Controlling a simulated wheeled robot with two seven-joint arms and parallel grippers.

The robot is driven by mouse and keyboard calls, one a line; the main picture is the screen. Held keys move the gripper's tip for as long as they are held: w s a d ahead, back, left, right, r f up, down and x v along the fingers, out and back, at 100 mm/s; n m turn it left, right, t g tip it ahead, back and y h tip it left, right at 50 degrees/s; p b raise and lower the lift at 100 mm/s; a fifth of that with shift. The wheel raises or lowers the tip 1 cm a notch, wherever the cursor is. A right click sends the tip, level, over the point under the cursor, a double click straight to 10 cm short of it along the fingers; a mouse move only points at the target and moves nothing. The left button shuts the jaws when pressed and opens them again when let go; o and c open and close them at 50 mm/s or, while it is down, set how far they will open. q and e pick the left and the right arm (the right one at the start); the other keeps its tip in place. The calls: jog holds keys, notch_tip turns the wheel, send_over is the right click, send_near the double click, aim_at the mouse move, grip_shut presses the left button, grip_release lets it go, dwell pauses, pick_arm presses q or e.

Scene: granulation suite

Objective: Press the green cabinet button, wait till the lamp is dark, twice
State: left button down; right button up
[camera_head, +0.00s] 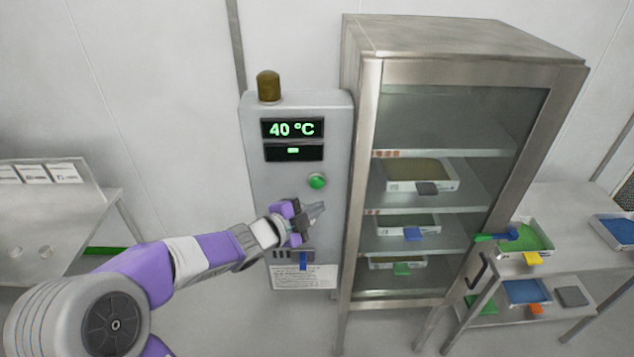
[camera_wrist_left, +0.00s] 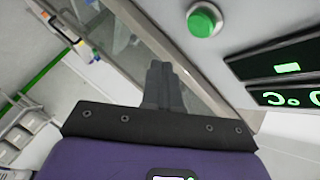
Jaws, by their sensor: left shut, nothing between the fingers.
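The green button (camera_head: 317,181) is on the front of the grey control cabinet (camera_head: 261,190). The button also shows at the top of the left wrist view (camera_wrist_left: 204,20). The lamp (camera_head: 268,86) on top of the cabinet is a dull brown-amber and looks unlit. The upper display (camera_head: 292,129) reads 40 °C, and the lower display (camera_head: 293,152) shows a short green dash. My left gripper (camera_head: 318,208) is shut and empty, in front of the cabinet just below the button, and looks apart from it. My right gripper is not in view.
A steel glass-door cabinet (camera_head: 362,180) with trays on its shelves stands right of the control cabinet. A steel table (camera_head: 560,205) with trays is at the far right. A bench (camera_head: 50,220) with cards stands at the left.

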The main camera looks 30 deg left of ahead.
aim_at(313, 191)
pick_arm(q)
jog(key=shift+w+a+p, duration=0.15)
jog(key=shift+w+a, duration=0.3)
jog(key=shift+w, duration=0.25)
jog(key=shift+w+a+p, duration=0.2)
jog(key=shift+w+a, duration=0.2)
jog(key=shift+w, duration=0.3)
jog(key=shift+w+a+p, duration=0.15)
jog(key=shift+w+a, duration=0.3)
jog(key=shift+w, duration=0.25)
dwell(0.5)
jog(key=shift+w+a, duration=0.25)
jog(key=shift+w, duration=0.1)
jog(key=shift+w+a, duration=0.25)
jog(key=shift+w, duration=0.15)
dwell(0.7)
jog(key=shift+s, duration=0.1)
jog(key=shift+s+d, duration=0.5)
jog(key=shift+s, duration=0.15)
jog(key=shift+b, duration=0.3)
